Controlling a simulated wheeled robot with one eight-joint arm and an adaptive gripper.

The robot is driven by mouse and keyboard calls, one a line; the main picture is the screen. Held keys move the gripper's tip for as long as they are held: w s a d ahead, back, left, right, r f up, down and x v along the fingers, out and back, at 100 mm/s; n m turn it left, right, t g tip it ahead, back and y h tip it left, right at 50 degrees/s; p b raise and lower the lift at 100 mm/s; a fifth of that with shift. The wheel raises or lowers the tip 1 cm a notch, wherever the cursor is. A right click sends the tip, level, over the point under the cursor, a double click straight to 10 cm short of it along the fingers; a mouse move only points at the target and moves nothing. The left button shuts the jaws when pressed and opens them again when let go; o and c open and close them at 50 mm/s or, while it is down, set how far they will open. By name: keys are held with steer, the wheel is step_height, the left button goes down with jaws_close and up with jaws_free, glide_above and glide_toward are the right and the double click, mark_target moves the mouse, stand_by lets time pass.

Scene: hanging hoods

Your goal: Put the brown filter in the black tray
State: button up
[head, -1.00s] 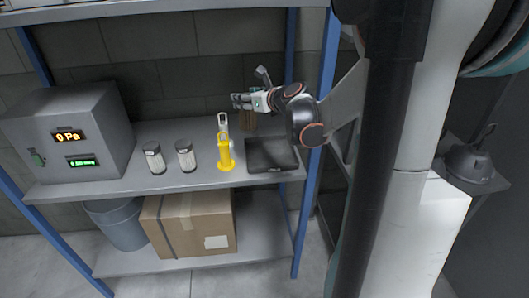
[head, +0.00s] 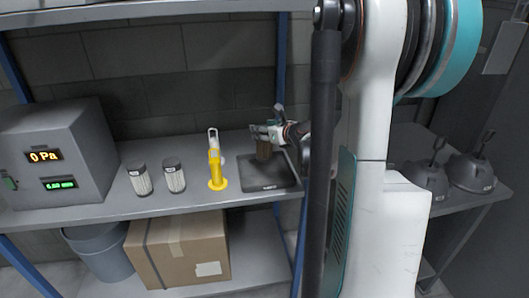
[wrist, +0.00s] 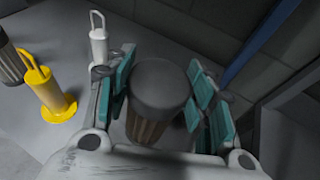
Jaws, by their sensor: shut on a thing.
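The brown filter (head: 264,150) is a pleated cylinder with a dark cap. My gripper (head: 264,133) is shut on it near its top and holds it upright. In the wrist view the dark cap (wrist: 160,84) lies between the teal finger pads of my gripper (wrist: 163,95). The black tray (head: 270,186) lies flat on the shelf. In the head view the filter's lower end overlaps the tray's back part; I cannot tell whether it touches. The wrist view shows little of the tray.
A yellow handled stand (head: 216,170) is just left of the tray, with a white one (wrist: 99,45) behind it. A blue post (head: 280,70) rises behind the tray.

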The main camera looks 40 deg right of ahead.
mark_target(265, 146)
step_height(265, 146, down, 7)
steer(key=shift+r+b, duration=0.1)
steer(key=shift+b, duration=1)
steer(key=shift+r, duration=0.1)
steer(key=o, duration=1.6)
steer(key=shift+c, duration=0.2)
